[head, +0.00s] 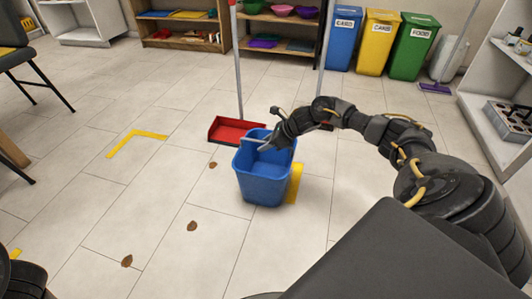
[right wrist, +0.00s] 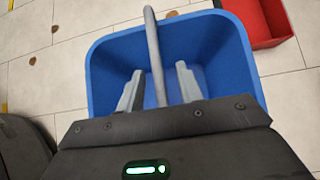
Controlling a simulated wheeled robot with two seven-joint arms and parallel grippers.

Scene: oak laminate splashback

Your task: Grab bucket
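A blue bucket (head: 263,178) stands upright on the tiled floor, in the middle of the head view. It fills much of the right wrist view (right wrist: 97,65), with its grey handle (right wrist: 154,50) raised across the opening. My right gripper (head: 259,144) is over the bucket's mouth. In the right wrist view its two grey fingers (right wrist: 160,90) are apart, one on each side of the handle, with gaps showing. The gripper is open. My left gripper does not show; only a dark part of my own body is at the lower left.
A red dustpan (head: 235,131) with an upright stick lies just behind the bucket. Yellow floor tape (head: 295,183) is beside the bucket. Several brown leaves (head: 192,226) lie on the floor at left. Blue, yellow and green bins (head: 378,43) stand at the back. Floor left of the bucket is mostly free.

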